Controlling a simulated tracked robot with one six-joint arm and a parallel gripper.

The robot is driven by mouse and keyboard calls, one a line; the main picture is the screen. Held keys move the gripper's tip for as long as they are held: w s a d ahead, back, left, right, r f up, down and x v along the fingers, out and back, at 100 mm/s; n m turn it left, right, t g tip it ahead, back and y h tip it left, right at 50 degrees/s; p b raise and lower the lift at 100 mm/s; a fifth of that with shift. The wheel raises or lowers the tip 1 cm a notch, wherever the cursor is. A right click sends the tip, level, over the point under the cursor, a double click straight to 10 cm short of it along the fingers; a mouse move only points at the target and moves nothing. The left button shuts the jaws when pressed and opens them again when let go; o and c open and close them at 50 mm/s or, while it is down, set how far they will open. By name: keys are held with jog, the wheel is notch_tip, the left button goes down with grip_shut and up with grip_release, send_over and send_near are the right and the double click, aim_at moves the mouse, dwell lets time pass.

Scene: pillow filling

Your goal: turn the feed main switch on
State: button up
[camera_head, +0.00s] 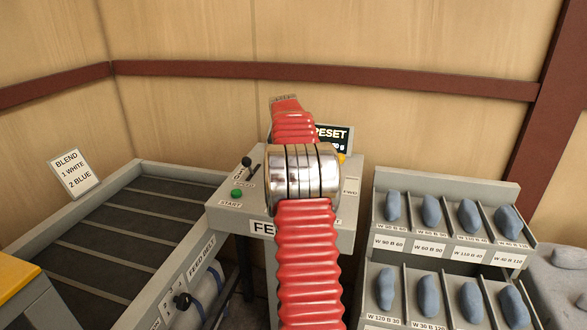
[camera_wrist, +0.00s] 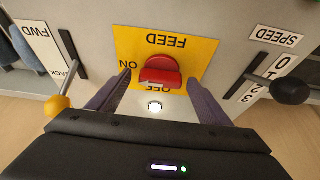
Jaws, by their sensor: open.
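The feed main switch is a red knob (camera_wrist: 160,71) on a yellow plate (camera_wrist: 192,48) in the wrist view. The plate reads FEED, ON and OFF, upside down in this view. ON is left of the knob and OFF is just below it, partly covered. I cannot tell for sure which mark the knob points at. My gripper (camera_wrist: 160,86) is open, with one dark finger on each side of the knob and a gap at both sides. In the head view my red sleeved arm hides the switch and the gripper.
A black-knobbed SPEED lever (camera_wrist: 288,88) stands right of the fingers, and a yellow-knobbed lever (camera_wrist: 58,104) by FWD stands left. A small white lamp (camera_wrist: 154,107) glows below the switch. In the head view, the console (camera_head: 222,216) has a green START button (camera_head: 237,194); bins (camera_head: 447,192) stand right.

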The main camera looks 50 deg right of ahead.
jog(key=shift+r, duration=0.1)
jog(key=v, duration=1.3)
jog(key=shift+a+r, duration=0.2)
jog(key=shift+a, duration=0.05)
